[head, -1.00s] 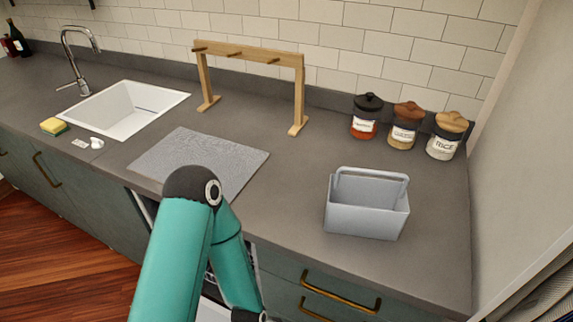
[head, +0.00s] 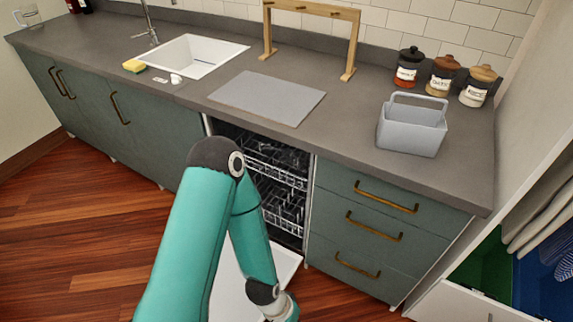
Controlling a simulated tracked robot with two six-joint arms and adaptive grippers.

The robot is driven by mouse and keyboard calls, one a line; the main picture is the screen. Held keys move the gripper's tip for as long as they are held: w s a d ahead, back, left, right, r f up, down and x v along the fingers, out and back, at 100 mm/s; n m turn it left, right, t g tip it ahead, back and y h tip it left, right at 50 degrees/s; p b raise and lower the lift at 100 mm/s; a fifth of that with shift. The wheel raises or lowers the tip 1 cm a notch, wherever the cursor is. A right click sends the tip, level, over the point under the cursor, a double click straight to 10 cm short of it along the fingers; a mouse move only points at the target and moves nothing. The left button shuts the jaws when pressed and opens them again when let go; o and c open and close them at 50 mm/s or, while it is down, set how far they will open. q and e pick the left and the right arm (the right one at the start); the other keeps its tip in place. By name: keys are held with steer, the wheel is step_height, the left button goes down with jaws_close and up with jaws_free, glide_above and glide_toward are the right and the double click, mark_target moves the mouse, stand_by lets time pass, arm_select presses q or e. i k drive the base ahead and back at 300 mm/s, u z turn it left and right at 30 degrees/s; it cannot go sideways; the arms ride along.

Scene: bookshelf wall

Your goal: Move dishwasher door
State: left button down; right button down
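The dishwasher stands open under the counter, with its wire racks (head: 277,165) showing inside the cavity. Its white door (head: 232,285) is folded down low in front of the opening, and my teal arm hides part of it. The arm rises from the bottom edge, bends at a dark elbow and reaches down over the door. Its lower end is at the bottom edge of the head view, so its gripper is out of sight. No second arm shows.
Drawers (head: 372,230) with brass handles stand right of the dishwasher, and closed cabinets (head: 120,110) stand left. The counter above holds a grey mat (head: 267,97), a sink (head: 191,56), a grey caddy (head: 412,125) and jars (head: 441,75). Wooden floor (head: 95,220) is clear at left.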

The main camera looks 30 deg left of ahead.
mark_target(229, 302)
steer(key=k, duration=0.8)
steer(key=z, duration=0.45)
steer(key=i, duration=0.15)
steer(key=u, duration=3.4)
steer(key=k, duration=0.1)
steer(key=z, duration=0.8)
steer(key=k, duration=1.15)
steer(key=z, duration=0.95)
steer(key=i, duration=1.3)
steer(key=z, duration=0.15)
